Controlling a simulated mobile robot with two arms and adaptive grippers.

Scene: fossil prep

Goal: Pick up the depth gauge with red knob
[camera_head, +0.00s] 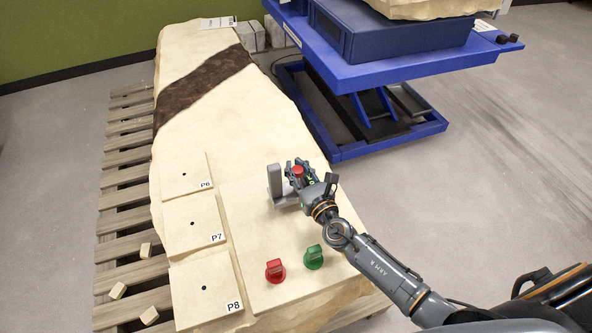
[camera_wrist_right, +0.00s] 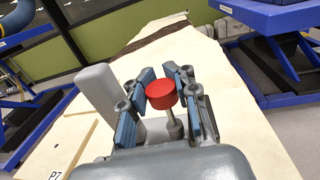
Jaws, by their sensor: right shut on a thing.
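The depth gauge has a red knob (camera_head: 297,170) on a thin metal stem. The red knob (camera_wrist_right: 167,95) shows between the fingers in the right wrist view, with the stem below it. A grey upright block (camera_head: 274,181) stands close beside it on the slab; it also shows in the right wrist view (camera_wrist_right: 101,92). My right gripper (camera_head: 304,172) is shut on the depth gauge at the stand. The gauge's lower end is hidden, so I cannot tell whether it touches the stand. My left gripper is not in view.
A red knob piece (camera_head: 275,270) and a green one (camera_head: 314,257) sit on the slab's near part. Square tiles P6 (camera_head: 187,173), P7 (camera_head: 193,223) and P8 (camera_head: 205,288) lie at left. A blue lift table (camera_head: 390,67) stands behind at right.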

